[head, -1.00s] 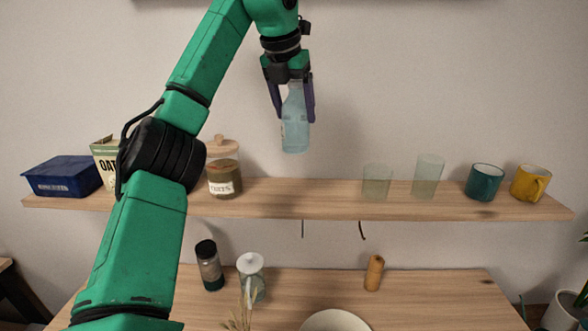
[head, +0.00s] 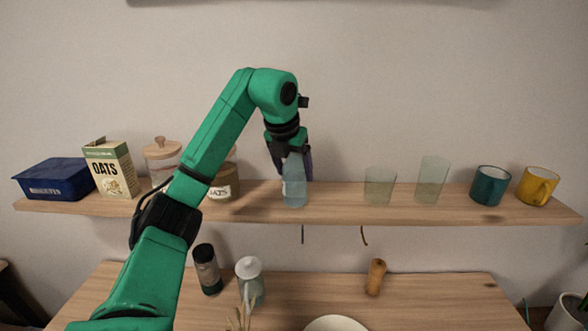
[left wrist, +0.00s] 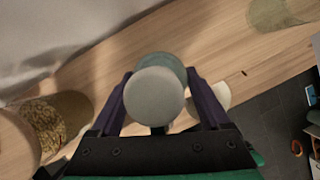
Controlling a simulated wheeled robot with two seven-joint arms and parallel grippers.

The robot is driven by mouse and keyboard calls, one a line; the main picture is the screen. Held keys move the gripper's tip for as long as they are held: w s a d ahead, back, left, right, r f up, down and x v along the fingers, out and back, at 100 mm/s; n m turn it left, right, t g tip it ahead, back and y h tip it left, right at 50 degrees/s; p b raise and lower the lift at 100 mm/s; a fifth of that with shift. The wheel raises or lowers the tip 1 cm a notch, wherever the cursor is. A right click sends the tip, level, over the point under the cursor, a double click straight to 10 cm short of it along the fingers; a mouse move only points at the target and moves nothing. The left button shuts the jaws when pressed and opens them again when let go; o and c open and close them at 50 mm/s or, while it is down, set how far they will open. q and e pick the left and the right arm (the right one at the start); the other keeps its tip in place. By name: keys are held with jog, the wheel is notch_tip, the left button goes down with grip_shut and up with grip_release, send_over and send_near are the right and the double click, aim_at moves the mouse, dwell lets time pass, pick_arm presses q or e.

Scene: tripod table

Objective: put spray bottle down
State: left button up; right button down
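The spray bottle (head: 295,188) is pale blue and see-through. In the head view it is upright at the wall shelf (head: 330,205), its base level with the shelf top; I cannot tell if it fully rests there. My left gripper (head: 296,174) comes from above with a dark finger on each side of the bottle. In the left wrist view the round pale top of the bottle (left wrist: 155,97) sits between the fingers of my left gripper (left wrist: 161,75), which look closed against its sides. My right gripper is out of view.
Left on the shelf are a blue box (head: 55,180), an oats carton (head: 110,170) and jars (head: 222,184). To the right are two glasses (head: 380,186), a teal mug (head: 490,186) and a yellow mug (head: 537,187). Shelf beside the bottle is clear. A table (head: 320,295) stands below.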

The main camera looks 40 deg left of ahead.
pick_arm(q)
jog(key=shift+o, duration=0.7)
jog(key=shift+s+d+r, duration=0.1)
jog(key=shift+s+d, duration=0.05)
jog(key=shift+s+r, duration=0.1)
jog(key=shift+r, duration=0.3)
jog(key=v, duration=1.1)
jog(key=shift+s, duration=0.1)
